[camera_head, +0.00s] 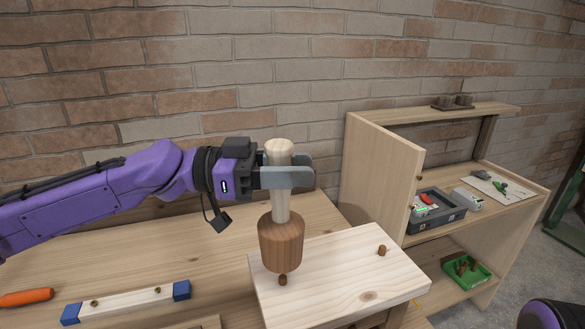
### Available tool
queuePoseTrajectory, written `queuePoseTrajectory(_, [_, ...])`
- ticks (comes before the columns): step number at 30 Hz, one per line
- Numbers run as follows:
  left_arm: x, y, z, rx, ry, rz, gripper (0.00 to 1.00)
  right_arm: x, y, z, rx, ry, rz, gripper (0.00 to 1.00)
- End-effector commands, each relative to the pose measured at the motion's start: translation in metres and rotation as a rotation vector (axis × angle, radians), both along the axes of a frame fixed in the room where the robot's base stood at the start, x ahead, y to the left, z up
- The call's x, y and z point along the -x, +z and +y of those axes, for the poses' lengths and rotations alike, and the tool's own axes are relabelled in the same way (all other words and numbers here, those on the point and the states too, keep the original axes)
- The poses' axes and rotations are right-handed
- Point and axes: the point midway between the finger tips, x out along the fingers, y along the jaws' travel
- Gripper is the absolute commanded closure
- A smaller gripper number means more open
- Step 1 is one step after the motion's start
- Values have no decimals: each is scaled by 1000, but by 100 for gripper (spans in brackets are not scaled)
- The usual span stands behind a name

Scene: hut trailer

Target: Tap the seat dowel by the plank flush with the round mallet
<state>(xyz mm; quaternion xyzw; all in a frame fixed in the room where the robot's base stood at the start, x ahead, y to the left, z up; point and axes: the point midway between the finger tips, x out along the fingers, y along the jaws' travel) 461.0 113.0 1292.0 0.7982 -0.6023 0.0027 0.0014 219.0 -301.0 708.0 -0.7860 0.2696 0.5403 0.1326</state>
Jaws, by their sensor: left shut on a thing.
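My left gripper (287,178) is shut on the pale handle of the round mallet (281,240). The mallet hangs upright, its brown wooden head down, over the near-left part of the pale seat board (335,265). A brown dowel (283,281) stands up from the seat right below the mallet head; I cannot tell whether they touch. A second dowel (382,250) stands proud at the seat's right side. A pale plank (125,303) with blue ends lies on the bench to the left. My right gripper is out of view.
An orange-handled tool (26,297) lies at the bench's left. A wooden shelf unit (380,165) stands right of the seat, holding a grey tray (436,212) and a green tray (467,271). A brick wall is behind. The bench between plank and seat is mostly clear.

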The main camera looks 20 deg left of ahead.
Motion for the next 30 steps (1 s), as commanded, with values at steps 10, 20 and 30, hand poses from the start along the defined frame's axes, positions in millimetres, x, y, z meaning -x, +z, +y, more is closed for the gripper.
queuePoseTrajectory(10, [0,-41,1,1,0,-1,100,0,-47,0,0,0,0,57])
queuePoseTrajectory(20, [0,-10,37,3,3,-3,100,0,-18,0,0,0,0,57])
queuePoseTrajectory(30, [0,13,75,2,1,-1,100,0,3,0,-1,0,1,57])
